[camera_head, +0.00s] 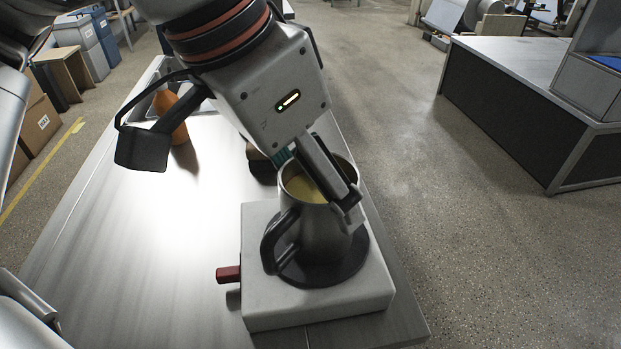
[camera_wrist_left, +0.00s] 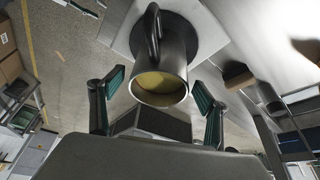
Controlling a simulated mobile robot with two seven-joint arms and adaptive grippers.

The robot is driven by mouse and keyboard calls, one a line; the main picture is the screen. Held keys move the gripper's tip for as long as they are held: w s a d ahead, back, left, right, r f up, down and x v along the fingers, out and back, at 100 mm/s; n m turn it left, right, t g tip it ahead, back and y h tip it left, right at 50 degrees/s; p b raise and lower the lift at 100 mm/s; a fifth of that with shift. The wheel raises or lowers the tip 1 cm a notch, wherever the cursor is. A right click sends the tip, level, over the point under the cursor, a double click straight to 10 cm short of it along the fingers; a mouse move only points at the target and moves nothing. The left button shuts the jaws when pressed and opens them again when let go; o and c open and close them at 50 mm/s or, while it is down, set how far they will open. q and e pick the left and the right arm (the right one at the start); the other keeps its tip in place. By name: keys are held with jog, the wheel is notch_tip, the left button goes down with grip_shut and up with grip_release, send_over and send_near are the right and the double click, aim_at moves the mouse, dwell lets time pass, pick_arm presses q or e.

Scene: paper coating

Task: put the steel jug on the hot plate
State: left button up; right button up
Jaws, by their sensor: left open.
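The steel jug (camera_head: 318,235) stands upright on the round black disc of the hot plate (camera_head: 330,310), its dark handle towards the left. It holds a yellowish liquid. In the left wrist view the jug (camera_wrist_left: 163,72) shows between the fingers, with the hot plate (camera_wrist_left: 208,20) beneath it. My left gripper (camera_head: 318,180) is open at the jug's upper part. In the wrist view the teal-padded fingers (camera_wrist_left: 158,90) stand apart on either side of it, with gaps visible. The near finger hides part of the rim in the head view. My right gripper is not in view.
A red knob (camera_head: 228,274) sticks out from the hot plate's left side. An orange bottle (camera_head: 173,118) stands farther back on the metal table (camera_head: 130,235). A dark and brown object, partly hidden, lies behind the jug. The table's left part is clear.

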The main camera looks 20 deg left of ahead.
pick_arm(q)
jog(key=p+v, duration=0.3)
jog(key=v, duration=0.8)
jog(key=shift+s+r, duration=0.2)
jog(key=shift+r, duration=0.15)
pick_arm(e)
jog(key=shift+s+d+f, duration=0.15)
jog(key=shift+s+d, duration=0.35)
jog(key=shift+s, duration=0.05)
